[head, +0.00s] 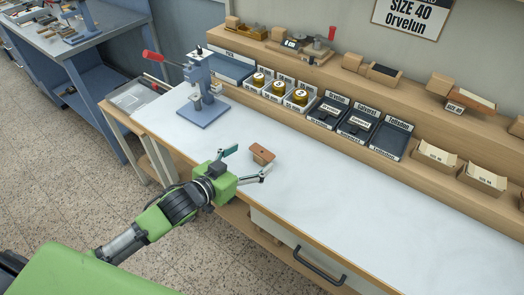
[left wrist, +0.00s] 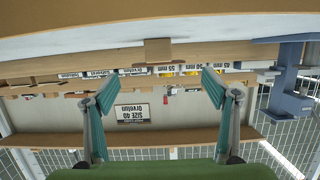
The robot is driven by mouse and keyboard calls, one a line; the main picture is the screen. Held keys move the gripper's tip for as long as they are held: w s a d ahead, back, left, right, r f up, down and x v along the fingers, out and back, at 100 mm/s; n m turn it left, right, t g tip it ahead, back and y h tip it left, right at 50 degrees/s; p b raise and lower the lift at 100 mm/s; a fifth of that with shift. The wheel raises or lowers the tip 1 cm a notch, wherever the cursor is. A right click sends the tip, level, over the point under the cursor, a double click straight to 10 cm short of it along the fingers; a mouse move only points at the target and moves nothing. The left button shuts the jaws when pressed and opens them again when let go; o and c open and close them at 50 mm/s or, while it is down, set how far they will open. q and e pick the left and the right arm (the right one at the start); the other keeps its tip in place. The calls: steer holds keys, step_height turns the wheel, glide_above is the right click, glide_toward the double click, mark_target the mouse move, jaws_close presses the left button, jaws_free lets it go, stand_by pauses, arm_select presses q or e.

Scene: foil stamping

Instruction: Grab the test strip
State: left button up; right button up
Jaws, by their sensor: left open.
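A small reddish-brown piece, which looks like the test strip (head: 262,153), lies on a small wooden block on the white worktop (head: 330,195). A dark spot shows on its top. My right gripper is not in view.
A blue hand press (head: 205,95) with a red lever stands at the worktop's left end. Labelled trays (head: 358,122) and bins with gold rolls (head: 280,88) line the back, below a wooden shelf. A drawer handle (head: 318,268) is at the front. The worktop's right part is clear.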

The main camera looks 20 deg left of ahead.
mark_target(261, 153)
arm_select(q)
steer(key=shift+f+p+x, duration=0.2)
steer(key=shift+p+x, duration=0.3)
steer(key=shift+x, duration=2.6)
steer(key=shift+s+d, duration=0.1)
steer(key=shift+s, duration=0.05)
steer(key=c, duration=0.8)
